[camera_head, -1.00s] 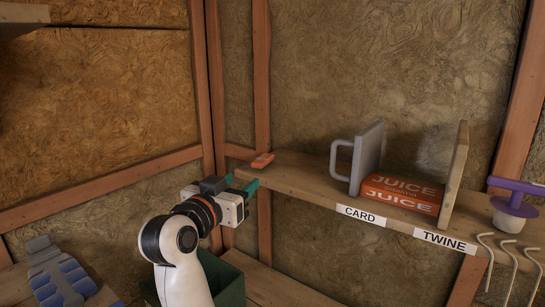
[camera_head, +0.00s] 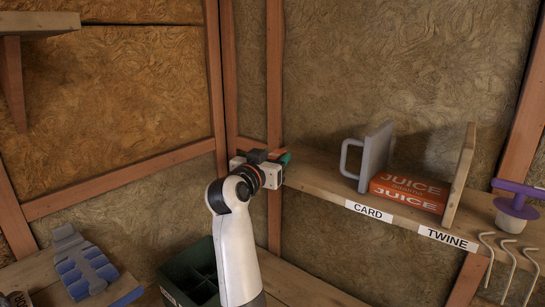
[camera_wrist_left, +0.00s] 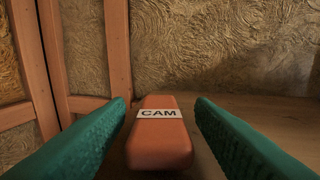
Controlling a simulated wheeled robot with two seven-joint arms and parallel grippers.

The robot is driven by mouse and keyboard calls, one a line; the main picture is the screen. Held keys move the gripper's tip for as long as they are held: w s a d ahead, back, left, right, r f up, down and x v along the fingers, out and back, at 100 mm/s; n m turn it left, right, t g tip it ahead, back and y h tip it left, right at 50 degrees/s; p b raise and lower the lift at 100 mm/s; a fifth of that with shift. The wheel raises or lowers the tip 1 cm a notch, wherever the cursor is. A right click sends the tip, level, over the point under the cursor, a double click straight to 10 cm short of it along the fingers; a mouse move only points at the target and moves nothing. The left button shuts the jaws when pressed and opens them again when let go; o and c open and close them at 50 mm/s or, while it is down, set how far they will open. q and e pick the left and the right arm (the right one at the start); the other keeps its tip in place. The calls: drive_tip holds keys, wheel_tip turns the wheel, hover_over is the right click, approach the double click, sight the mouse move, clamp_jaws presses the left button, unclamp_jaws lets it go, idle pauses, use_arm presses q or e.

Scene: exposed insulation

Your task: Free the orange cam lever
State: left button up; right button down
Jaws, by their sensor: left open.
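The orange cam lever (camera_wrist_left: 160,145), a rounded orange bar with a white band reading "CAM", lies on the left end of the wooden shelf (camera_head: 325,173). In the left wrist view it sits between the two teal fingers of my left gripper (camera_head: 285,158), with a gap on each side. The gripper is open and does not grip it. In the head view my gripper hides most of the lever. My right gripper is out of view.
A purple-handled tool (camera_head: 515,205) and several hooks (camera_head: 507,248) are at right. A green crate (camera_head: 190,272) and blue tray (camera_head: 88,270) sit below.

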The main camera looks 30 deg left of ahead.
use_arm(q)
drive_tip(key=shift+c, duration=0.3)
drive_tip(key=c, duration=0.9)
drive_tip(key=shift+s+a+m+h+b, duration=0.1)
drive_tip(key=shift+a+m+h+b, duration=0.15)
drive_tip(key=shift+m+h, duration=0.4)
drive_tip(key=shift+a+m+h+b, duration=0.1)
drive_tip(key=shift+a+m+h, duration=0.25)
drive_tip(key=shift+h, duration=0.6)
drive_tip(key=shift+c, duration=0.2)
drive_tip(key=shift+m+h, duration=0.4)
drive_tip(key=shift+h, duration=0.2)
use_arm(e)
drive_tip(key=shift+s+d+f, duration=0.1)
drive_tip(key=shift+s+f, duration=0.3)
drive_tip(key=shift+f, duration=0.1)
use_arm(q)
drive_tip(key=o, duration=1)
